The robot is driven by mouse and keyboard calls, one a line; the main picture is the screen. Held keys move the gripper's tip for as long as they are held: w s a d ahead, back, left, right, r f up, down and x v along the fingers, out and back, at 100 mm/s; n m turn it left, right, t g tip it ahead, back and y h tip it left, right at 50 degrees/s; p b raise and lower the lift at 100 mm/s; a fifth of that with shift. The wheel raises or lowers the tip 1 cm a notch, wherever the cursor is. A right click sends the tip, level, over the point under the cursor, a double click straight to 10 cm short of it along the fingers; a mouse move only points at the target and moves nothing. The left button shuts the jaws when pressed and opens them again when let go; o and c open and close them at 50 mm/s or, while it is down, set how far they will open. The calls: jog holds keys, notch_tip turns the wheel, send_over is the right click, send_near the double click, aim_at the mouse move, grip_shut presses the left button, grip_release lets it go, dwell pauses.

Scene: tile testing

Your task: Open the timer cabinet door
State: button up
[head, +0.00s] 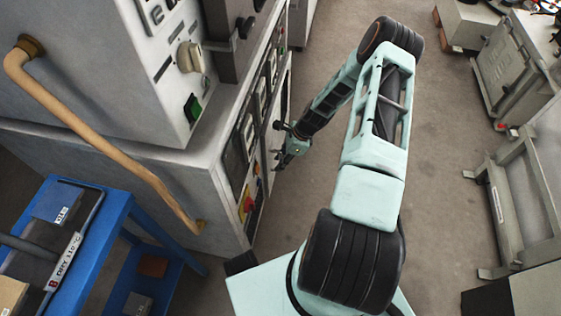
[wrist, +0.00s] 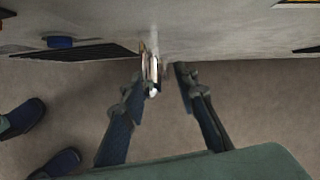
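The grey machine cabinet (head: 175,185) stands at the left in the head view, its panel of meters and knobs facing the aisle. Which part is the timer cabinet door I cannot tell. My gripper (head: 280,152) is close to this front. In the wrist view, a pale cabinet face (wrist: 220,35) spans the top. A small shiny metal handle (wrist: 152,68) sticks out from it. My gripper (wrist: 165,78) is open, with the handle between its fingers, nearer the left one. Whether that finger touches it I cannot tell.
A blue cart (head: 120,215) stands at the lower left beside a tan pipe (head: 95,135). A grey metal frame (head: 510,205) and a grey cabinet (head: 510,70) stand at the right. The concrete floor (head: 440,120) between is clear.

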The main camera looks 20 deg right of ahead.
grip_shut()
jog(key=shift+d, duration=0.1)
dwell(0.4)
